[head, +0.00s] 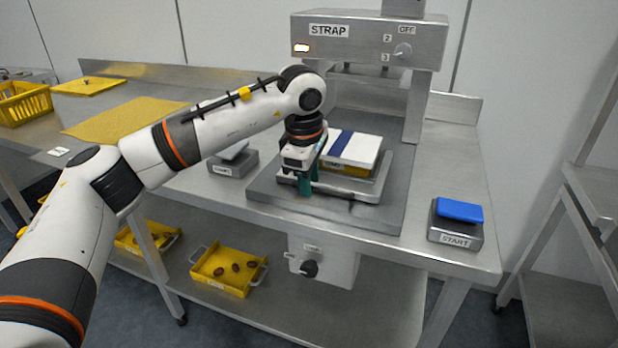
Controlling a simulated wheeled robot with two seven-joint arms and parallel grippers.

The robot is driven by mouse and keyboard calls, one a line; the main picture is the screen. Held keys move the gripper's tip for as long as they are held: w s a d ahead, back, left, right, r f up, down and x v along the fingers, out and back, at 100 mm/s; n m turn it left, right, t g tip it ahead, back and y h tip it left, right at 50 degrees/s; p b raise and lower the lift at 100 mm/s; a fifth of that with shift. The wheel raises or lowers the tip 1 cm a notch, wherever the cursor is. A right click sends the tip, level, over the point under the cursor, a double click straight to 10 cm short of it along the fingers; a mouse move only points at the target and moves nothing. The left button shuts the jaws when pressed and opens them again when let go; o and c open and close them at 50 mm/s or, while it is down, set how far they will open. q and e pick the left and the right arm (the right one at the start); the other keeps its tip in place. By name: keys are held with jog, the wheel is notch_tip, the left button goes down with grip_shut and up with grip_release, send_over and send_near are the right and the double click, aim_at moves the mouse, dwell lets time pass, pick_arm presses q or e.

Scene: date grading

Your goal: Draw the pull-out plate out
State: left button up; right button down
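The pull-out plate (384,176) is a grey metal plate with a bar handle (345,193) along its front. It lies on the dark grey bed under the strapping machine (368,40). A yellow box with a white lid (362,147) and a blue band across it sits on the plate. My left gripper (307,184) points down at the left end of the handle, with teal fingertips. The fingers overlap the bar in the picture, and whether they grip it is unclear. My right gripper is out of view.
A START button box (455,235) with a blue top stands at the table's right, and another button box (233,162) at the left of the bed. A control box with a black knob (310,268) hangs below the front edge. Yellow trays (228,272) of dates stand on the lower shelf.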

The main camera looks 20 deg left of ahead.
pick_arm(q)
jog(key=shift+r, duration=0.1)
notch_tip(320, 180, up, 8)
jog(key=s+p, duration=0.1)
jog(key=p, duration=0.4)
jog(key=shift+s, duration=0.25)
jog(key=shift+f, duration=0.2)
